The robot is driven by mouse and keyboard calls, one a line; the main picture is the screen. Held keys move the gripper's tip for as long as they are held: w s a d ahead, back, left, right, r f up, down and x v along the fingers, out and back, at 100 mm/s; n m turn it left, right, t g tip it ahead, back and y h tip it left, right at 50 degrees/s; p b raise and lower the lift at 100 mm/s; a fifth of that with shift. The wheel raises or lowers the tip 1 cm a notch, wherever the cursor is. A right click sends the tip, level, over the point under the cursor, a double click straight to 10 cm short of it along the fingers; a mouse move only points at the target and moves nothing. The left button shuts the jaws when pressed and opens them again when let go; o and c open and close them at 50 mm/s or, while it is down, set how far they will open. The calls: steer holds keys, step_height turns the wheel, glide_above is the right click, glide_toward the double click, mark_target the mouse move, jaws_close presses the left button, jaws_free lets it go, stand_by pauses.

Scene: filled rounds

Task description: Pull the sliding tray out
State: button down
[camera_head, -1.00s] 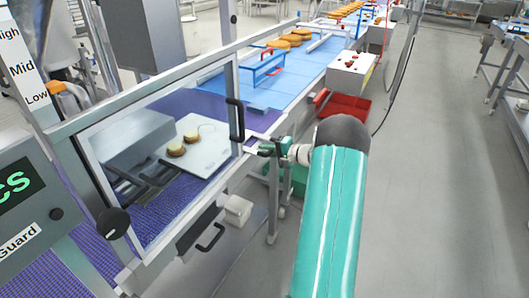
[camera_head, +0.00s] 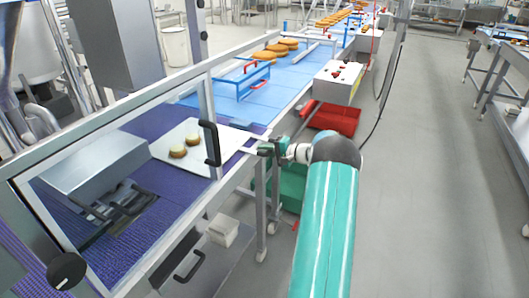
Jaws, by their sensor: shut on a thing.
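The sliding tray (camera_head: 194,163) is a flat pale plate with two small round pieces (camera_head: 184,146) on it. It lies at the side of the purple belt, behind the clear guard, with its right part reaching past the guard's upright post. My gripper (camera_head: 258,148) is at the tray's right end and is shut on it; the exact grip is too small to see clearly. My arm comes in from the lower right.
A grey box-shaped unit (camera_head: 95,163) stands left of the tray. The guard's black handle (camera_head: 209,144) is close in front of the tray. A white control box (camera_head: 335,82) and a red bin (camera_head: 336,118) are beyond my gripper.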

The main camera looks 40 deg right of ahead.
steer(key=shift+d+r, duration=0.1)
steer(key=shift+d, duration=0.2)
steer(key=c, duration=1.4)
jaws_free()
steer(key=shift+w+d, duration=0.1)
steer(key=shift+w, duration=0.05)
steer(key=shift+o, duration=0.2)
steer(key=v, duration=1.3)
steer(key=shift+s, duration=0.5)
steer(key=shift+s, duration=0.1)
